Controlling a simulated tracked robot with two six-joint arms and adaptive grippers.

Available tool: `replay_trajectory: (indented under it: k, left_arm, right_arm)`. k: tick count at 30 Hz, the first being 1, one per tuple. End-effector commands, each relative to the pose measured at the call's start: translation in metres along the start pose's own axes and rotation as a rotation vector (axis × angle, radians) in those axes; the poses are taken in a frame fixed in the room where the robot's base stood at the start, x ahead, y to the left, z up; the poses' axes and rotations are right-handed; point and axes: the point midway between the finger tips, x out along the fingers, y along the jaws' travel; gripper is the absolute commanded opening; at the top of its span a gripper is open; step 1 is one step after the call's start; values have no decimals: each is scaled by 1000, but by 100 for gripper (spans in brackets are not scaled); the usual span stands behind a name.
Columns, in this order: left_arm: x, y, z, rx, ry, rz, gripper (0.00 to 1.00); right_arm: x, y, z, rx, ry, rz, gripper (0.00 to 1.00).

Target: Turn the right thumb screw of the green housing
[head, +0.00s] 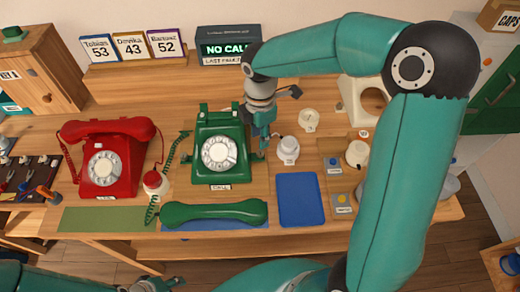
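The green telephone housing (210,170) with a white dial (219,153) stands upright in the middle of the bench. Its cradle on top is empty. The green handset (214,212) lies in front of it. My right gripper (263,152) points down at the right side of the housing, its fingertips close to the lower right edge. The right thumb screw is too small and too covered to make out, so I cannot tell if the fingers touch it. My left gripper (165,284) is low at the front left, away from the phone, its fingers hard to make out.
A red telephone (104,160) stands on the left. White containers (288,149) and a blue mat (300,198) lie right of the green housing. A sign box (228,47) stands behind.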

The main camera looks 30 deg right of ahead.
Motion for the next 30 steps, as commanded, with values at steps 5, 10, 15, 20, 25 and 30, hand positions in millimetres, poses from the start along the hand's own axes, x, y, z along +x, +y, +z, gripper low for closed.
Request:
replay_trajectory:
  k: [5,10,15,20,25,30]
  left_arm:
    - [2,-1,0,0,0,0,40]
    - [3,-1,0,0,0,0,40]
    - [3,-1,0,0,0,0,40]
    - [3,-1,0,0,0,0,40]
    - [3,-1,0,0,0,0,40]
    - [3,-1,0,0,0,0,40]
  right_arm:
    - [38,-1,0,-1,0,-5,33]
    - [60,0,0,0,0,-3,33]
    - [69,0,0,0,0,0,33]
    - [70,0,0,0,0,1,33]
    - [70,0,0,0,0,1,26]
    - [70,0,0,0,0,1,0]
